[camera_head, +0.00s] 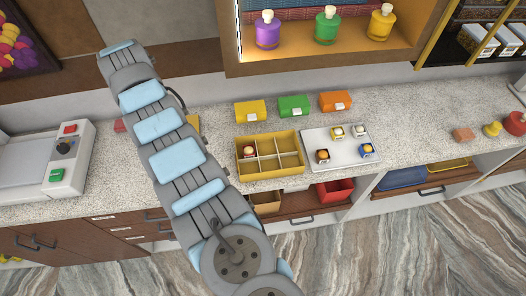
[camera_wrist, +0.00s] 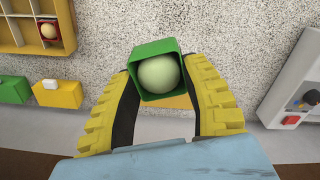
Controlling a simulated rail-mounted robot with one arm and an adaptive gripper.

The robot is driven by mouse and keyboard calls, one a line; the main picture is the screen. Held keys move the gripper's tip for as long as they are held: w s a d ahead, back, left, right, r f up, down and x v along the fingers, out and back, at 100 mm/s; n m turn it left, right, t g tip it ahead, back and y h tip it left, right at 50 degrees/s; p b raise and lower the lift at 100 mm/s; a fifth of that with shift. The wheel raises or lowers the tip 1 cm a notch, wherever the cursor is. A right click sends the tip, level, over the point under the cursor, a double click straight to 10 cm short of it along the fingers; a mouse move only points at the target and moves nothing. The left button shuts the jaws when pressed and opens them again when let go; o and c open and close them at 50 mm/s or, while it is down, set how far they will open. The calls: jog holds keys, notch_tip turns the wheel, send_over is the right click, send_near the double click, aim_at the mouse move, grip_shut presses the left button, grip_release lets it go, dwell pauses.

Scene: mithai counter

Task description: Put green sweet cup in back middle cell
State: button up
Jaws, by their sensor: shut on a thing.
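In the wrist view my gripper (camera_wrist: 160,78) is shut on the green sweet cup (camera_wrist: 158,72), a square green cup with a pale round sweet. The cup is held between the two yellow fingers, over the speckled counter. In the head view my arm hides the gripper and the cup. The yellow divided box (camera_head: 270,178) stands on the counter to the right of my arm. A red cup (camera_head: 249,151) sits in its back left cell; the back middle cell (camera_head: 268,146) looks empty. Part of the box (camera_wrist: 20,48) shows at the wrist view's top left, apart from my gripper.
A white tray (camera_head: 343,146) with several small cups stands right of the box. Yellow (camera_head: 250,111), green (camera_head: 294,106) and orange (camera_head: 335,101) boxes stand behind. A scale-like machine (camera_head: 50,165) is at left. A shelf with bottles (camera_head: 326,27) overhangs the back.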

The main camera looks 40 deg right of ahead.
jog(key=s+d+f+m+b, duration=0.1)
jog(key=s+d+f, duration=0.45)
jog(key=d, duration=0.35)
jog(key=s+d+f+m+b, duration=0.1)
jog(key=s+d+f+m, duration=0.1)
jog(key=s+d+f, duration=0.55)
jog(key=s+d+r+m, duration=0.1)
jog(key=s+d+r, duration=0.2)
jog(key=s+d, duration=1.15)
jog(key=b, duration=1)
send_over(267, 150)
jog(key=shift+f, duration=4.7)
jog(key=shift+w, duration=0.1)
